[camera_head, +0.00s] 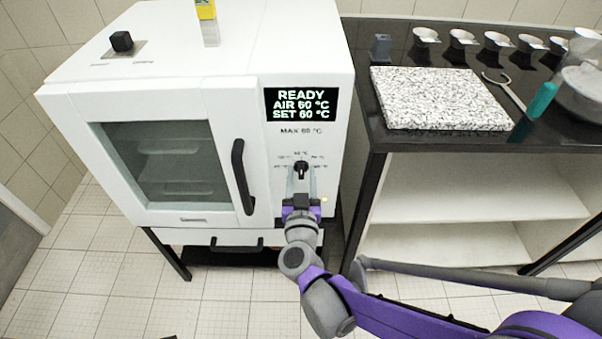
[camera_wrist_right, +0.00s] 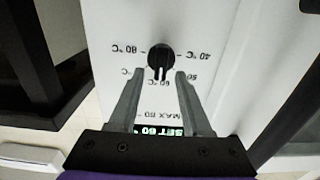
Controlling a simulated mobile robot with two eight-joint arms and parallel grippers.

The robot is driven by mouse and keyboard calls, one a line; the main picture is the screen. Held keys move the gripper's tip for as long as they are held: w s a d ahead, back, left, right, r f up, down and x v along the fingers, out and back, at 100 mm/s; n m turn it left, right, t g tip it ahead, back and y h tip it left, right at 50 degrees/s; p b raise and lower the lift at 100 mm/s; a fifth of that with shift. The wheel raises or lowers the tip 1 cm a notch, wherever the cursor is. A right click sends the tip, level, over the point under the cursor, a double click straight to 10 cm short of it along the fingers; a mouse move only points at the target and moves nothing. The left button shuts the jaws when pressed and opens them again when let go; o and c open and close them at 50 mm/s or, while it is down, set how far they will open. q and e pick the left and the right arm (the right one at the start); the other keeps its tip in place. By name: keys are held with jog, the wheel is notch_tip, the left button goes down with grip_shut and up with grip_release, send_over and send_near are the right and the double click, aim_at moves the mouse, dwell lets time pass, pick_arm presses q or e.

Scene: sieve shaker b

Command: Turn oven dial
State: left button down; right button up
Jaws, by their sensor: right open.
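The white oven (camera_head: 190,70) stands on the left in the head view, its door with a dark window closed. Its black dial (camera_head: 301,168) is on the front panel below the display (camera_head: 301,104), which reads READY, AIR 60 °C, SET 60 °C. My right gripper (camera_head: 301,178) is open at the dial, with a finger on either side. In the right wrist view, the dial (camera_wrist_right: 160,57) lies between and slightly beyond the fingertips (camera_wrist_right: 159,75), with gaps on both sides. Its pointer is toward the 60 °C mark. My left gripper is not in view.
The black door handle (camera_head: 242,177) is left of my gripper. A dark-topped bench (camera_head: 375,138) stands right of the oven, holding a speckled slab (camera_head: 440,97), several metal bowls (camera_head: 462,39) and a teal-handled tool (camera_head: 542,99). A black knob (camera_head: 121,41) sits on the oven top.

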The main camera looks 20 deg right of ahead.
jog(key=shift+w+d, duration=0.15)
jog(key=shift+w, duration=0.3)
grip_shut()
dwell(0.3)
jog(key=m, duration=0.3)
jog(key=m+p, duration=0.1)
jog(key=shift+s+d+m, duration=0.1)
jog(key=shift+d+m, duration=0.2)
jog(key=m, duration=0.5)
jog(key=shift+d+f+p, duration=0.2)
jog(key=shift+d+p, duration=0.05)
jog(key=shift+p, duration=0.1)
